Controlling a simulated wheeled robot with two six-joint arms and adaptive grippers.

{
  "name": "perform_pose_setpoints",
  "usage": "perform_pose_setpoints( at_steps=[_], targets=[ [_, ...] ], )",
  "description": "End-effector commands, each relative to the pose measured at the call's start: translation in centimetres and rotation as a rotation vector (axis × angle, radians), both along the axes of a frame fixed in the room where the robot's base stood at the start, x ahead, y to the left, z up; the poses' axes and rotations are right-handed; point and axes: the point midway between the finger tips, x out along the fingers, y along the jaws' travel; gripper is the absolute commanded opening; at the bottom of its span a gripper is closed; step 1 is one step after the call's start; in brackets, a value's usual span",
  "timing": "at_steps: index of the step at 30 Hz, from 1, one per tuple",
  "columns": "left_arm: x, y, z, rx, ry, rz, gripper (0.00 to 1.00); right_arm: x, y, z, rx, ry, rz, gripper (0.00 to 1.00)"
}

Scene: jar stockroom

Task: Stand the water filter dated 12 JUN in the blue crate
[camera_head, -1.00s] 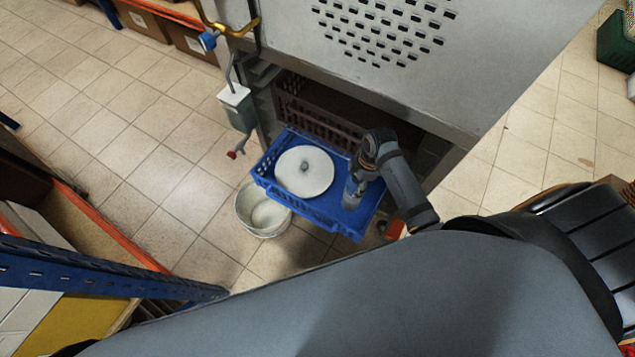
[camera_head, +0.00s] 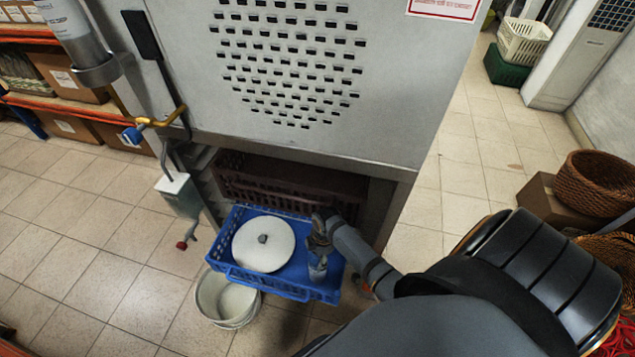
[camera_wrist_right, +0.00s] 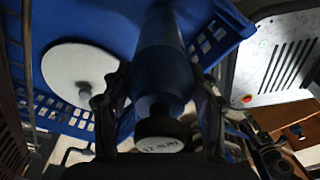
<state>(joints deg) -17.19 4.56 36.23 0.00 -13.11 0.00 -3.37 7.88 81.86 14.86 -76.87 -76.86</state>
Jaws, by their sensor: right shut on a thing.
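The water filter (camera_head: 317,269) is a small clear-grey cylinder in the head view, roughly upright inside the right part of the blue crate (camera_head: 262,284). My right gripper (camera_head: 318,250) is shut on it from above. In the right wrist view the filter (camera_wrist_right: 161,62) runs between the fingers of the right gripper (camera_wrist_right: 160,105). Its dark cap carries a pale label, upside down, that seems to read 12 JUN. The crate (camera_wrist_right: 95,20) lies beyond it. I cannot tell whether the filter's base touches the crate floor. My left gripper is not in view.
A white round lid with a knob (camera_head: 262,248) lies in the crate's left part. A white bucket (camera_head: 228,303) stands on the floor below. A brown crate (camera_head: 262,183) sits behind, under the perforated grey cabinet (camera_head: 200,100).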

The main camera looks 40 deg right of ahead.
Motion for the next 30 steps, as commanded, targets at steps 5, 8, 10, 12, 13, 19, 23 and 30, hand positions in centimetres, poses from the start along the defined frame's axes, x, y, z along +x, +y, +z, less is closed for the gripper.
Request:
perform_pose_setpoints(
  at_steps=[5, 8, 10, 12, 13, 19, 23, 30],
  targets=[
    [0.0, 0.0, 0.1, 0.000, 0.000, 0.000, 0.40, 0.1, 0.0, 0.2, 0.000, -0.002, 0.001, 0.00],
    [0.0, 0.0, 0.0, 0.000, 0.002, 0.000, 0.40, 0.1, 0.0, -0.1, 0.001, -0.001, 0.000, 0.00],
    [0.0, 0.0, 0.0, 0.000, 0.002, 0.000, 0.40, 0.0, 0.0, -0.2, 0.000, 0.001, 0.000, 0.67],
    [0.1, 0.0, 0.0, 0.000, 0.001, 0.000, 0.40, 0.0, 0.0, -0.2, 0.000, 0.001, 0.000, 0.76],
    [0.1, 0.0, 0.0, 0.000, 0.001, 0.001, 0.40, 0.0, 0.0, -0.2, 0.000, 0.001, 0.000, 0.80],
    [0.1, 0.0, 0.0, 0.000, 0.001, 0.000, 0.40, 0.0, 0.0, -0.2, 0.000, 0.001, 0.000, 0.81],
    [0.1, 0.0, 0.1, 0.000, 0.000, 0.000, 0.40, 0.0, 0.0, 0.0, 0.000, 0.000, 0.000, 0.81],
    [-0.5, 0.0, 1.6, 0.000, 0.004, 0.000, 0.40, -0.1, -0.6, 4.4, -0.003, -0.003, 0.002, 0.81]
  ],
)
